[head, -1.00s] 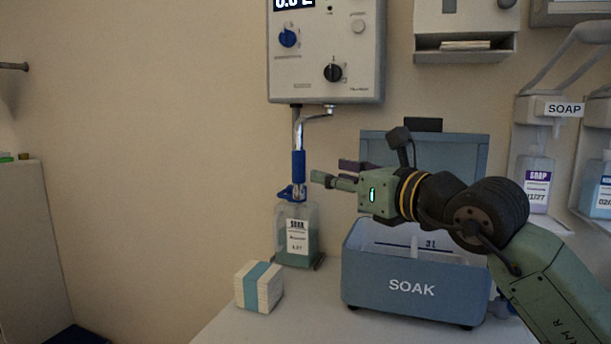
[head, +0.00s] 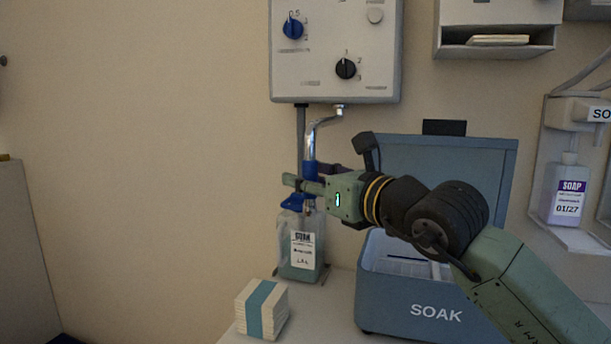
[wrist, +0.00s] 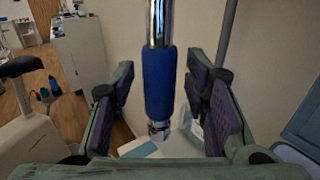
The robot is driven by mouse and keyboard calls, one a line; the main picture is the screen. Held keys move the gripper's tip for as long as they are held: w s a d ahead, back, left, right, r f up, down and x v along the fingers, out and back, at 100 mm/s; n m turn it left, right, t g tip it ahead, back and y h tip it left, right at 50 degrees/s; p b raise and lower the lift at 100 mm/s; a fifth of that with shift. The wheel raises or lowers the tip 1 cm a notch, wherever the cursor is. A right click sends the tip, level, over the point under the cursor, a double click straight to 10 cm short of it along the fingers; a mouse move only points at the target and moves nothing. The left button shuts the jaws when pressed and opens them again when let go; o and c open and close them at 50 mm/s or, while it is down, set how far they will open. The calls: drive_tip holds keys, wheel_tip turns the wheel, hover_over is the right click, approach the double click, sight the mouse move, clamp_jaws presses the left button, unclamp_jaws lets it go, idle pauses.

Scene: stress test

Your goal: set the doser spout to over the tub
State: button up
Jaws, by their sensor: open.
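The doser spout (head: 312,140) is a bent chrome pipe with a blue sleeve (head: 311,168). It hangs from the white doser box (head: 335,50), above the SOAK bottle and left of the tub. The blue SOAK tub (head: 395,318) stands on the counter at right with its lid raised. My gripper (head: 314,178) is at the lower part of the blue sleeve and partly hides it. In the wrist view, the spout's blue sleeve (wrist: 160,85) stands upright between the two open fingers of my gripper (wrist: 160,100), with a gap on each side.
A clear bottle (head: 302,250) with a blue top stands under the spout, close to the wall. A banded white stack (head: 262,310) sits on the counter in front. The lid (head: 450,165) stands behind my arm. A soap dispenser (head: 568,190) hangs at right.

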drive_tip(key=shift+s, duration=0.1)
clamp_jaws()
idle(0.4)
idle(0.3)
